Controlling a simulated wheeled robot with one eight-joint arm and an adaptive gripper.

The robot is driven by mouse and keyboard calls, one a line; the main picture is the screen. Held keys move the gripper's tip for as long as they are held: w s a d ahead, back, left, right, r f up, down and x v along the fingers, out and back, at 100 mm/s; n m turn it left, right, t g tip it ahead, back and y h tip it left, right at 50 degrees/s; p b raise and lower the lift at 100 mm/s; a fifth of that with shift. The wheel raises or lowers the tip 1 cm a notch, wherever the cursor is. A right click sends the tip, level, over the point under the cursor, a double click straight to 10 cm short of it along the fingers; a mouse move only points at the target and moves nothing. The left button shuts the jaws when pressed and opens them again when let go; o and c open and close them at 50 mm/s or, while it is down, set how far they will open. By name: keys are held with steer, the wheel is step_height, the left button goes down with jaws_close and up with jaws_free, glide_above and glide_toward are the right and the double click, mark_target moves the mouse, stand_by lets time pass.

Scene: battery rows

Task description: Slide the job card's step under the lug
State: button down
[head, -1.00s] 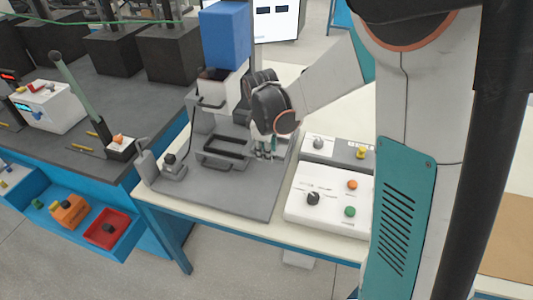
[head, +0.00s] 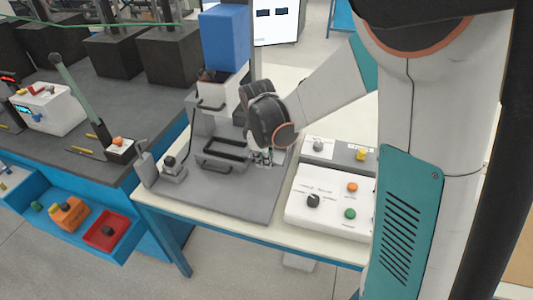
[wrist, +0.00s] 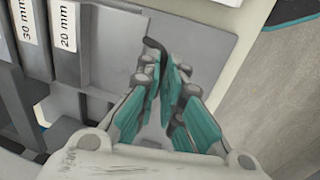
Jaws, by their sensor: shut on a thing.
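My gripper (head: 263,158) is low over the right side of a grey fixture plate (head: 235,203). In the wrist view its teal fingers (wrist: 172,72) are closed around a thin dark curved piece (wrist: 155,45), which looks like a handle; the fingers hide most of it. Grey steps with white labels stand at the upper left of the wrist view: the 30 mm step (wrist: 27,45) and the 20 mm step (wrist: 65,45). I cannot pick out the lug or read a job card.
A blue-topped upright unit (head: 224,40) stands behind the plate. A black handle frame (head: 222,156) lies left of my gripper. A white control box (head: 325,200) with knobs is to the right.

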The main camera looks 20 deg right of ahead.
steer(key=shift+s+a, duration=0.65)
steer(key=shift+s, duration=0.25)
steer(key=c, duration=1.7)
jaws_free()
steer(key=shift+w, duration=0.1)
steer(key=r, duration=0.4)
steer(key=s+r, duration=0.1)
steer(key=r, duration=0.3)
steer(key=s+a+r, duration=0.1)
steer(key=r, duration=0.2)
steer(key=shift+a+r, duration=0.1)
steer(key=shift+r, duration=0.3)
steer(key=s+d+r+m+t, duration=0.1)
steer(key=s+m+t, duration=0.1)
steer(key=s, duration=0.3)
steer(key=s+d+m+t, duration=0.1)
steer(key=s+m, duration=0.4)
steer(key=s, duration=0.1)
steer(key=s+d+r+m+t+y, duration=0.1)
steer(key=s+m+t, duration=0.1)
steer(key=s+m, duration=0.2)
steer(key=shift+s+d+r+t, duration=0.1)
steer(key=shift+s+r+t, duration=0.25)
steer(key=shift+s, duration=0.45)
